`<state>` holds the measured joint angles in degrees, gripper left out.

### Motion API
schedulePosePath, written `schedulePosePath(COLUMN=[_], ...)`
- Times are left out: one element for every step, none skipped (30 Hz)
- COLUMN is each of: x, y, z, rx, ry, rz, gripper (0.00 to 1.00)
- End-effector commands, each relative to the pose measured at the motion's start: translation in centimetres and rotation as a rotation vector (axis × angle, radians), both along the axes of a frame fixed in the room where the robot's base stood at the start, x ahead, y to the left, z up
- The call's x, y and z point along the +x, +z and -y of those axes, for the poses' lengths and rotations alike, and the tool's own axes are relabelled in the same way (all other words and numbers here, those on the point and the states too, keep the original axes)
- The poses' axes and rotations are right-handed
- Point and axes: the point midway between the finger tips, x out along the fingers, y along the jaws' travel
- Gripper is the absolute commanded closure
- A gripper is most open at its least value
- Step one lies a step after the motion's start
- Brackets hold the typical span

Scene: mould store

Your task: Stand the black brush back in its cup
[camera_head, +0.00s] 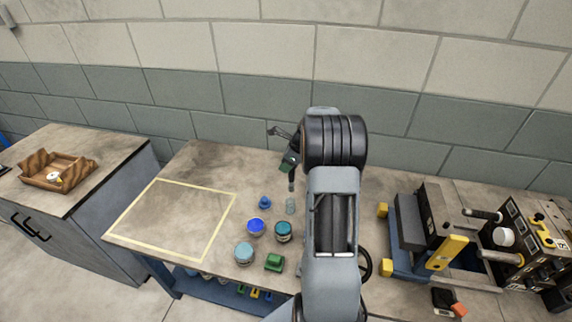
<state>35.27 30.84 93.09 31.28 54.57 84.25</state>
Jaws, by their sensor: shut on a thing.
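My gripper (289,160) is at the end of my arm, above the back middle of the bench, and is small and partly hidden by my wrist. It is shut on the black brush (291,184), a thin dark thing that hangs down roughly upright below the jaws. A small clear cup (290,206) stands on the bench just below the brush in the picture. The brush's lower end shows close above the cup's rim; I cannot tell whether it is over the opening or behind it.
A small blue object (265,203), a blue tin (256,228), a teal tin (283,232), a pale teal tin (244,254) and a green block (274,263) stand near the cup. An empty taped rectangle (120,239) lies left. Machinery (440,235) fills the right. A wooden tray (57,172) sits far left.

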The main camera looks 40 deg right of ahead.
Motion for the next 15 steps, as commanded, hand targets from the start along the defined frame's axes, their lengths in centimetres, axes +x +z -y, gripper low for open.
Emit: schedulePosePath(x=[0.0, 0.0, 0.0, 0.0, 0.0, 0.0, 0.0, 0.0, 0.0, 0.0, 0.0, 0.0, 0.0, 0.0, 0.0], y=[-0.7, -1.0, -1.3, -1.5, -1.8, -2.1, -2.4, -2.6, -3.0, -3.2, -3.5, -3.8, -4.1, -4.3, -4.7], z=[0.0, 0.0, 0.0, 0.0, 0.0, 0.0, 0.0, 0.0, 0.0, 0.0, 0.0, 0.0, 0.0, 0.0, 0.0], rx=[0.0, 0.0, 0.0, 0.0, 0.0, 0.0, -0.001, -0.001, -0.001, -0.001, -0.001, -0.001, -0.001, -0.001, -0.001], ry=[0.001, 0.001, 0.001, 0.001, 0.001, 0.001, 0.002, 0.002, 0.002, 0.002, 0.002, 0.002, 0.002, 0.002, 0.002], rz=[0.0, 0.0, 0.0, 0.0, 0.0, 0.0, 0.001, 0.001, 0.001, 0.001, 0.001, 0.001, 0.001, 0.001, 0.001], gripper=[1.0, 1.0, 1.0, 1.0, 1.0, 1.0, 1.0, 1.0, 1.0, 1.0, 1.0, 1.0, 1.0, 1.0, 1.0])
